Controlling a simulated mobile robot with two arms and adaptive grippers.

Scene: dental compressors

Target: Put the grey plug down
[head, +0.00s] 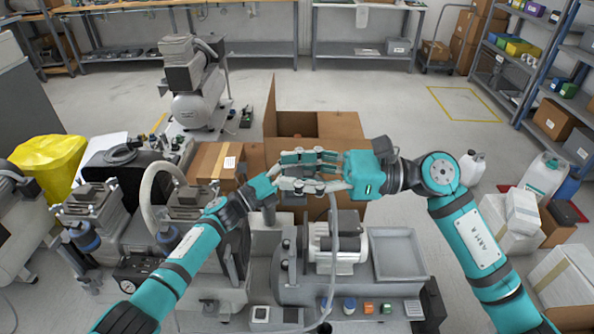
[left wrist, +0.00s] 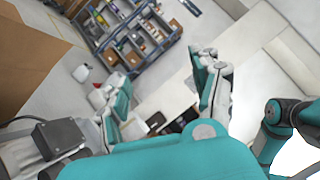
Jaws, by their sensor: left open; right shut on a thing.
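My right gripper (head: 318,160) reaches in from the right, above the middle of the bench equipment, with its fingers pointing left. It is shut on the grey plug, which is mostly hidden among the fingers. A grey hose (head: 333,240) hangs from there down to the bench front. My left gripper (head: 298,185) comes in from the left and overlaps the right one in the head view. Its two spread fingers show in the left wrist view (left wrist: 164,85), open with nothing between them.
Below the grippers stand a compressor with a white motor (head: 345,248) and an empty grey tray (head: 399,254). An open cardboard box (head: 345,125) is behind them. A shelf rack (head: 520,65) is at right.

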